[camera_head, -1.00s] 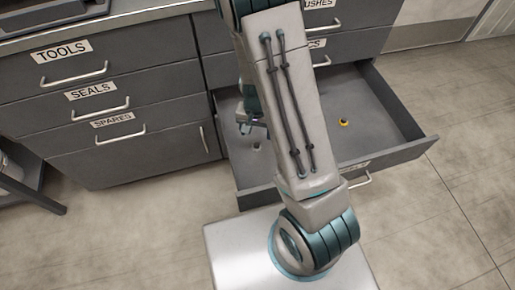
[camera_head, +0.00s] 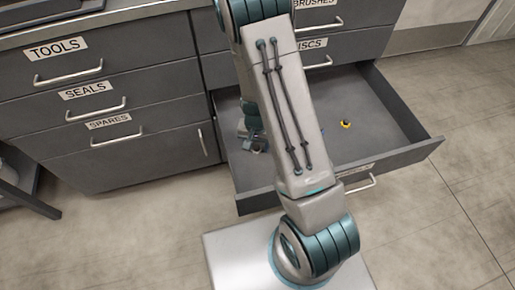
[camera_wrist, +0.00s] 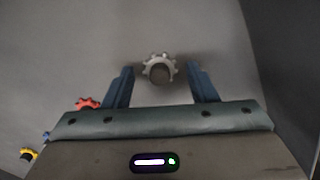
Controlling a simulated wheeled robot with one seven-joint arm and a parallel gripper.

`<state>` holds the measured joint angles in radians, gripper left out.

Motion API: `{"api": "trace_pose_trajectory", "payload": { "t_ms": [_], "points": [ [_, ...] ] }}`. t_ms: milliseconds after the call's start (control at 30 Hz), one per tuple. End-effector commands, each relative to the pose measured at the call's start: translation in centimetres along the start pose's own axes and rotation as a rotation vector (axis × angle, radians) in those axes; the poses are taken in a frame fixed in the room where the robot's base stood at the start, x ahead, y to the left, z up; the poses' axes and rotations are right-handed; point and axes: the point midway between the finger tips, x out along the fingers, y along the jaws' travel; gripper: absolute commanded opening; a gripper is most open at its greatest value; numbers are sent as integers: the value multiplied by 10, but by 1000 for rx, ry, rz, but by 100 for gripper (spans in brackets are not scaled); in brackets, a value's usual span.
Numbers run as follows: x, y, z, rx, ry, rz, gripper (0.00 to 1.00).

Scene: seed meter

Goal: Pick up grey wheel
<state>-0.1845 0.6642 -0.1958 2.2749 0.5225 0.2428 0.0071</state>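The grey wheel (camera_wrist: 158,68), a small toothed ring with a round hole, lies on the drawer floor in the wrist view. My gripper (camera_wrist: 159,74) is open, with its blue fingers apart on either side of the wheel. A gap shows between the wheel and each finger, and the gripper holds nothing. In the head view my gripper (camera_head: 254,143) is low inside the open drawer (camera_head: 385,115), near its left side. My arm hides part of the drawer, and I cannot make out the wheel clearly there.
A red toothed wheel (camera_wrist: 88,103) lies left of my gripper in the wrist view. A yellow and black piece (camera_wrist: 28,154) and a bit of blue (camera_wrist: 45,135) are farther left. The yellow piece also shows in the head view (camera_head: 346,124). The drawer's left wall (camera_head: 218,140) is close to the gripper.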

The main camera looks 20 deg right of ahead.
Motion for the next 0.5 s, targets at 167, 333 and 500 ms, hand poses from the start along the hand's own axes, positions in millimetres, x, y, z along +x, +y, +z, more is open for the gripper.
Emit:
{"api": "trace_pose_trajectory", "payload": {
  "t_ms": [167,333,500],
  "points": [
    [0,0,0,0,0,0,17],
    [0,0,0,0,0,0,16],
    [-5,0,0,-1,0,0,16]
  ]
}}
